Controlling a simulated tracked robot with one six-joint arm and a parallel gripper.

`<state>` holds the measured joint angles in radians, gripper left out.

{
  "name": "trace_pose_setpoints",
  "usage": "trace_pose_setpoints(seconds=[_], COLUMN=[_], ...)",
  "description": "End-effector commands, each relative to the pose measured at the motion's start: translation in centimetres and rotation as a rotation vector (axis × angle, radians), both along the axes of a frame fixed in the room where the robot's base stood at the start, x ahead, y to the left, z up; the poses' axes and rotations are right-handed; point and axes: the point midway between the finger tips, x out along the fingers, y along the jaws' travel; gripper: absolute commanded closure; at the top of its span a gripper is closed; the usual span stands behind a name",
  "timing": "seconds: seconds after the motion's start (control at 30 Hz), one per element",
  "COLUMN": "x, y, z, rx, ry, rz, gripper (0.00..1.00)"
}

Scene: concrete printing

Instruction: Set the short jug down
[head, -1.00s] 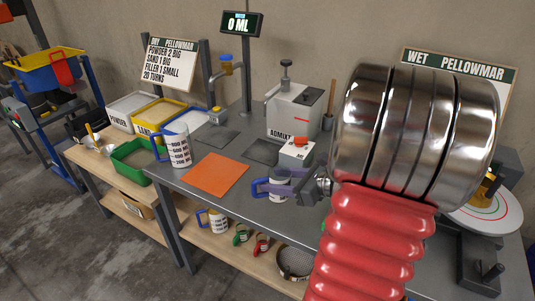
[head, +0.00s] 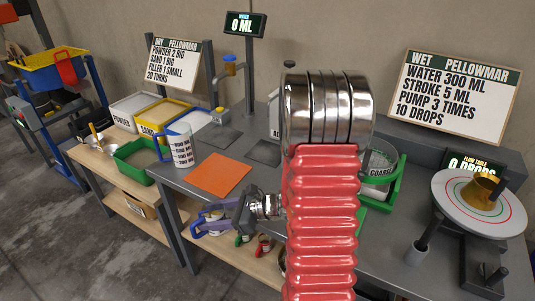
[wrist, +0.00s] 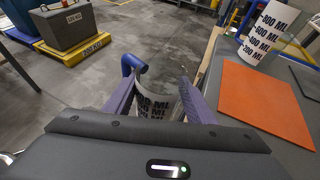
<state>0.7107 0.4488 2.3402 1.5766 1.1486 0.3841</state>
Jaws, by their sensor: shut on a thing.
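My gripper (head: 212,226) has purple fingers and is shut on the short jug, in front of the bench's front edge and below its top. In the wrist view the short jug (wrist: 157,100) shows between the fingers (wrist: 155,98), white with black ML marks and a blue handle to its left.
A taller jug (head: 181,150) with a blue handle stands left of the mat, beside a green tray (head: 137,160). Dark pads (head: 217,137) lie behind the mat. Small cups (head: 264,246) stand on the lower shelf. A flow table (head: 478,204) stands at the right.

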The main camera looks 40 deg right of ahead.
Motion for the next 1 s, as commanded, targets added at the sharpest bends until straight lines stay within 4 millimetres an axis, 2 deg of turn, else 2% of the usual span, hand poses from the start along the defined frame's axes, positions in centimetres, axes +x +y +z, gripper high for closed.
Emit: trace_pose_setpoints(seconds=[0.03, 0.2, 0.4, 0.53, 1.0], x=[0.7, 3.0, 5.1, 5.5, 5.6], y=[1.4, 5.6, 9.1, 10.0, 10.0], z=[-0.8, -3.1, -5.2, -5.7, -5.7], rx=[0.002, 0.002, 0.0, -0.001, -0.001], ry=[0.002, 0.001, 0.0, -0.001, -0.001], rz=[0.033, 0.138, 0.227, 0.248, 0.248], gripper=[0.75, 0.75, 0.75, 0.75, 0.75])
